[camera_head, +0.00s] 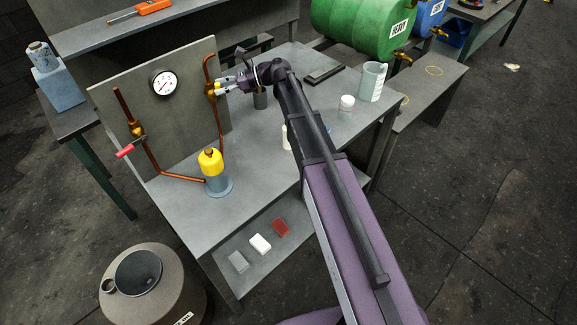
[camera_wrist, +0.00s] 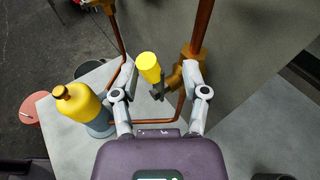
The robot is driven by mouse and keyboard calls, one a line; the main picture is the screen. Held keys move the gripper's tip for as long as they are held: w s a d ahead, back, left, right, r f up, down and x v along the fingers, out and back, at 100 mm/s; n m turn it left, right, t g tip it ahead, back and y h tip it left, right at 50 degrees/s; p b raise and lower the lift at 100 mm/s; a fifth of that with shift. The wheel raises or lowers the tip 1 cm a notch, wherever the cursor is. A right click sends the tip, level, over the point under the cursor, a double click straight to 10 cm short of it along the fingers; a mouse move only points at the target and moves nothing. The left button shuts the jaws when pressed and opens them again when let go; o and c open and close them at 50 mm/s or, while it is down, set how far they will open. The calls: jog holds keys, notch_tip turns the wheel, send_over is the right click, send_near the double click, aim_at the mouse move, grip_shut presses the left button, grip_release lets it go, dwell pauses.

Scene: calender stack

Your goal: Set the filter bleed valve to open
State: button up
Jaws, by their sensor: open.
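A brass valve with a yellow handle (camera_wrist: 150,68) sits on the right-hand copper pipe, and it also shows in the head view (camera_head: 210,90). My gripper (camera_wrist: 162,94) is open, with one finger on each side of the yellow handle and its dark stem; I cannot tell whether either finger touches. In the head view my gripper (camera_head: 222,85) is at this valve from the right and partly hides it. A second brass valve with a red handle (camera_head: 130,149) is on the left copper pipe. No label shows which is the filter bleed valve.
A grey panel (camera_head: 185,115) with a round gauge (camera_head: 164,84) stands behind the pipes. A yellow-topped filter (camera_head: 211,163) stands on the grey bench below.

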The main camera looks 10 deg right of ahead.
jog(key=d+m+y+b, duration=0.2)
jog(key=d+b, duration=0.2)
jog(key=d, duration=1.1)
jog(key=shift+s+d+f+n+g+h+b, duration=0.2)
jog(key=shift+s+d+f+n+h, duration=0.3)
jog(key=shift+s+f+n+h, duration=2.2)
jog(key=shift+s+d+f+n+g+h+b, duration=0.15)
jog(key=shift+s+d+f+n+h, duration=0.35)
jog(key=shift+s+f+n+h, duration=2.15)
jog(key=shift+s+d+f+n+g+h+b, duration=0.15)
jog(key=shift+s+d+f+n+h, duration=0.8)
jog(key=shift+s+f, duration=2.95)
jog(key=shift+w+a+f+n, duration=0.1)
jog(key=shift+a+n, duration=0.35)
jog(key=shift+n, duration=0.35)
